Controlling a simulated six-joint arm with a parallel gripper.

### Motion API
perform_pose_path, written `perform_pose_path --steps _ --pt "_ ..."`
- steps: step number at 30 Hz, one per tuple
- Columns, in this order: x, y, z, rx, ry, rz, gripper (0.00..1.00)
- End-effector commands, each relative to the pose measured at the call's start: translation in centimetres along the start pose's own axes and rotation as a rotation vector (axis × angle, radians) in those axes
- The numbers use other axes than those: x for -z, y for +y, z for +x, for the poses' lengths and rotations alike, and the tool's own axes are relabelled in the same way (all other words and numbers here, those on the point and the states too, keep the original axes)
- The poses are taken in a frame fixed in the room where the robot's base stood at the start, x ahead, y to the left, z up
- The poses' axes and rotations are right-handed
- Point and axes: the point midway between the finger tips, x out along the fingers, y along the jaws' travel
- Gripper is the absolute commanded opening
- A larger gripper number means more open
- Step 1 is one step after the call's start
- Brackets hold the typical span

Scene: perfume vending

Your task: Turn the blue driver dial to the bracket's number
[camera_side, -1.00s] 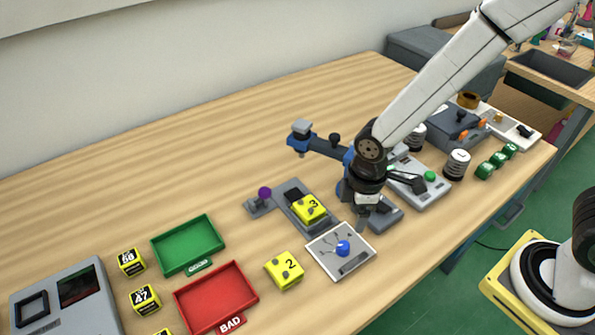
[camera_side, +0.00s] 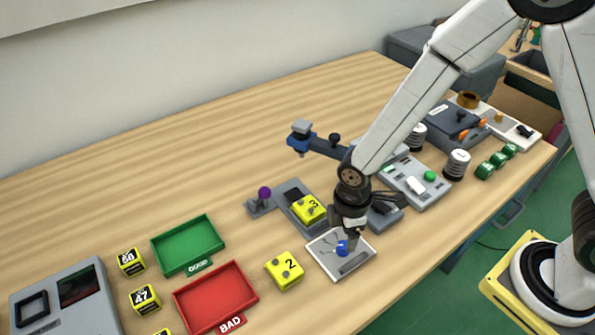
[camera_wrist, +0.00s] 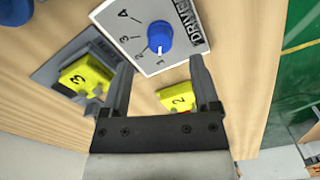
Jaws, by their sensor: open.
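The blue driver dial (camera_wrist: 160,36) sits on a white plate (camera_wrist: 190,63) lettered DRIVER, with the numbers 1 to 4 around it. Its white mark appears to point at 1. In the side view the dial (camera_side: 342,248) is just below my gripper (camera_side: 347,238). In the wrist view my gripper (camera_wrist: 161,72) is open and empty, its fingers apart on the near side of the dial. A yellow bracket marked 3 (camera_wrist: 84,80) sits in a grey fixture (camera_side: 290,190). Another yellow bracket marked 2 (camera_side: 285,270) lies on the table.
A green tray (camera_side: 187,243) and a red BAD tray (camera_side: 215,297) lie to the left, beside black-and-yellow numbered blocks (camera_side: 145,299). A purple-knobbed lever (camera_side: 264,193) stands by the fixture. A panel with a green button (camera_side: 430,176) is behind my gripper. The table's back left is clear.

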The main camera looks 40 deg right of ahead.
Motion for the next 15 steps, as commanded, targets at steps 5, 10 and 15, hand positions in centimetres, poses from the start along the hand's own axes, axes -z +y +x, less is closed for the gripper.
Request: perform_pose_path --steps 5,10,15 --pt "-0.1 -0.1 2.0 0.003 -0.003 0.000 0.78" --pt "0.0 0.0 3.3 0.001 -0.001 0.000 0.78" --pt "0.0 0.0 4.1 0.001 0.000 0.000 0.78"
